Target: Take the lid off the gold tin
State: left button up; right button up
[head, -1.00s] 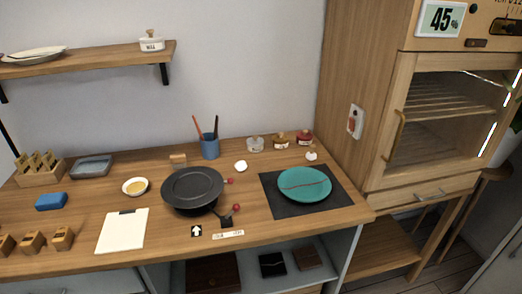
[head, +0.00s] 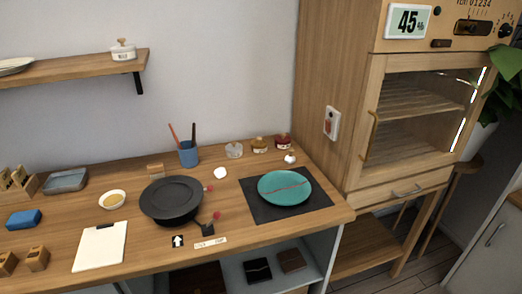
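Three small lidded containers stand in a row at the back of the wooden worktop (head: 130,225). The middle one (head: 260,145) has a gold-brown top and looks like the gold tin; its lid appears to be on. To its left is a clear or pale jar (head: 234,150), and to its right a dark red one (head: 283,142). They are too small to read their labels. Neither of my grippers shows in the head view.
A teal plate (head: 270,190) with a red seam lies on a dark mat (head: 318,200) in front of the containers. A black round pan (head: 170,199), blue pen cup (head: 188,155) and white clipboard (head: 101,248) are farther left. A glass-doored cabinet (head: 375,165) stands at the right.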

aim_at(259, 142)
jog(key=i+u, duration=0.3)
jog(key=u, duration=0.2)
jog(key=i+l+u, duration=0.15)
jog(key=u, duration=0.3)
jog(key=i+l, duration=0.05)
jog(key=i, duration=0.05)
